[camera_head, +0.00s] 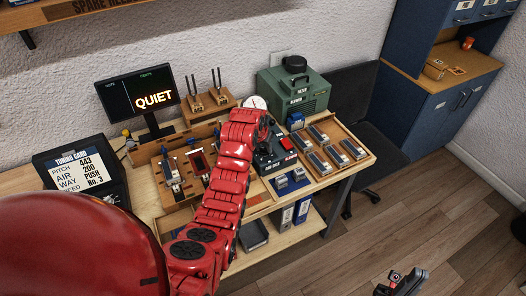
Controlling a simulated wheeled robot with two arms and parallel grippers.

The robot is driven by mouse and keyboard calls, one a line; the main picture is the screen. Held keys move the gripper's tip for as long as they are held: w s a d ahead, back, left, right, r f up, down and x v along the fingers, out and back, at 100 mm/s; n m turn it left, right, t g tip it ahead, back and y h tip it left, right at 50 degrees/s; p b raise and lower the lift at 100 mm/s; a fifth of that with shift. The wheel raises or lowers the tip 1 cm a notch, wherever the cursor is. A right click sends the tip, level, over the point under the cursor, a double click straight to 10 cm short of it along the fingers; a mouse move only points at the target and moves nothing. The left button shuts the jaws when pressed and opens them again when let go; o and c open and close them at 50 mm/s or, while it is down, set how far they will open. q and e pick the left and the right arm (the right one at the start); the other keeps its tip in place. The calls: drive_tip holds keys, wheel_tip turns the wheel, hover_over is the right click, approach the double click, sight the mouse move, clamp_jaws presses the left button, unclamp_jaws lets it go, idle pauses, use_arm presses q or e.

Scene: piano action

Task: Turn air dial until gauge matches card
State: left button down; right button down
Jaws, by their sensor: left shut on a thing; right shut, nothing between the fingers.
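The tuning card (78,172) stands on the left of the bench. It reads pitch 443, air 200, way push, reed No.3. The round white gauge (257,102) is behind my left arm, partly hidden, and its needle is too small to read. My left gripper (268,158) is at the black unit in the middle of the bench, shut on what appears to be the air dial, which the gripper and arm hide. My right gripper (401,284) is low at the bottom right over the floor, shut and empty, away from the bench.
A dark screen (140,97) reads QUIET. A green machine (294,92) stands at the back right of the bench. A wooden tray (329,147) holds several metal pieces. A dark chair (365,110) and blue cabinet (440,105) are to the right.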

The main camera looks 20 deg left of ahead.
use_arm(q)
drive_tip(key=shift+d+f+n+y+b, duration=0.1)
drive_tip(key=shift+n+y+b, duration=0.3)
drive_tip(key=shift+n+b, duration=0.4)
drive_tip(key=shift+c, duration=2.2)
unclamp_jaws()
drive_tip(key=shift+r, duration=0.2)
